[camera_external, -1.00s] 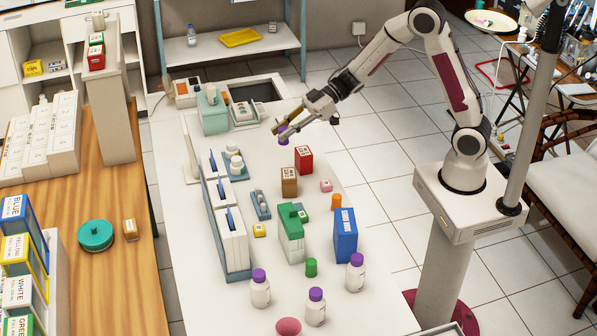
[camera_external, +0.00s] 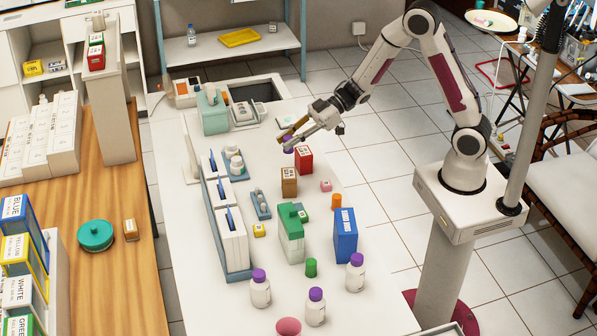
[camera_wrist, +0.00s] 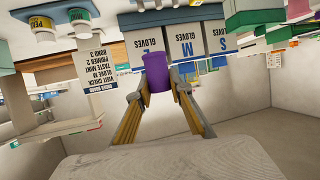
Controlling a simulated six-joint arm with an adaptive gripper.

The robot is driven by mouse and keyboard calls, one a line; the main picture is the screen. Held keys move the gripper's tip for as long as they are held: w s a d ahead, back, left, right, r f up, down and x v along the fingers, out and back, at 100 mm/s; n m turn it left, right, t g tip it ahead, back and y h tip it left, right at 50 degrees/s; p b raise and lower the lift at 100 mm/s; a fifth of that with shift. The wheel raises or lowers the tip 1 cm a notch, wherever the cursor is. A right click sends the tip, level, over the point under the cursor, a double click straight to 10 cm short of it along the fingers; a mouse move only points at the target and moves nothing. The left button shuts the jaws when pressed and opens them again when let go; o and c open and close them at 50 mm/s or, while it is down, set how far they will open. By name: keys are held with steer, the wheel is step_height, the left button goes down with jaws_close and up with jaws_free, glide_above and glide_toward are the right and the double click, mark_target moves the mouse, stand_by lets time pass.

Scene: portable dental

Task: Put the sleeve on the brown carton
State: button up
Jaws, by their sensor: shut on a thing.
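The purple sleeve (camera_wrist: 156,72) is a short purple cylinder. In the wrist view it sits between the two fingertips of my gripper (camera_wrist: 156,90), which is shut on it. In the external view the sleeve (camera_external: 287,149) shows small at the end of my gripper (camera_external: 290,138), partly hidden by the fingers. The brown carton (camera_external: 289,182) stands upright on the white table, below the sleeve in the picture. The sleeve is apart from the carton. I cannot make out the carton in the wrist view.
Purple-capped bottles (camera_external: 316,307) stand at the front.

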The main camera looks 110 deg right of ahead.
steer(key=shift+f, duration=2.1)
steer(key=shift+f, duration=0.15)
steer(key=shift+f, duration=1.95)
steer(key=shift+f, duration=0.1)
steer(key=o, duration=0.7)
steer(key=shift+c, duration=0.2)
steer(key=v, duration=1.2)
steer(key=shift+s, duration=0.1)
